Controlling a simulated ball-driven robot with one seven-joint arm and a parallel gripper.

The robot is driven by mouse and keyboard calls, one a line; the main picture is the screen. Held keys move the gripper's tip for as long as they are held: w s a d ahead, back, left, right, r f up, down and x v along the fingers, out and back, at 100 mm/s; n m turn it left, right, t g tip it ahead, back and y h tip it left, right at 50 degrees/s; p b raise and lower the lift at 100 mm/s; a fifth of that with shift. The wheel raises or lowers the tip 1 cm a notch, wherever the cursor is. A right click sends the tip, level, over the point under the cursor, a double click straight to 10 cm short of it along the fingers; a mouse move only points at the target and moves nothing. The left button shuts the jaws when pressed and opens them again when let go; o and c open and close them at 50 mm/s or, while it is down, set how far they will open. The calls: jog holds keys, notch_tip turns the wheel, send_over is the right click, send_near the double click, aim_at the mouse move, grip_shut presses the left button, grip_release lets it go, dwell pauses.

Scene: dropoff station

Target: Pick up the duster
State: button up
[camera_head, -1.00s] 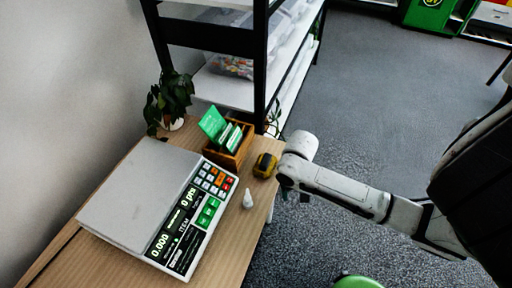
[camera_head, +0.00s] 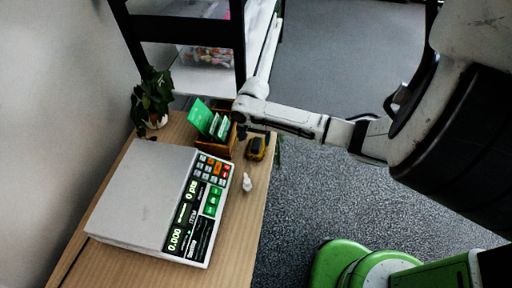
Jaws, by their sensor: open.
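I cannot make out a duster for certain in the head view. A small yellow and black object (camera_head: 257,149) lies on the wooden desk (camera_head: 233,237) near its right edge; its kind is too small to tell. My gripper (camera_head: 254,135) hangs from the end of my white arm, just beyond this object in the picture. Its small dark fingertips show apart, with nothing seen between them. Whether it touches the object or the box beside it cannot be told.
A white scale (camera_head: 147,195) with a lit display fills much of the desk. A small white bottle (camera_head: 247,182) stands right of it. A wooden box (camera_head: 216,148) with green cards (camera_head: 207,120) and a potted plant (camera_head: 152,98) stand behind. A shelf (camera_head: 190,30) rises at the back.

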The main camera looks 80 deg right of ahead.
aim_at(256, 143)
jog(key=shift+s+d+f+p, duration=0.1)
jog(key=shift+s+f, duration=0.05)
jog(key=shift+f, duration=0.7)
jog(key=shift+s+d+f+p, duration=0.1)
jog(key=shift+f, duration=0.8)
jog(key=shift+s+d+f+p, duration=0.1)
jog(key=shift+s+f, duration=0.05)
jog(key=shift+f, duration=0.7)
jog(key=c, duration=1.2)
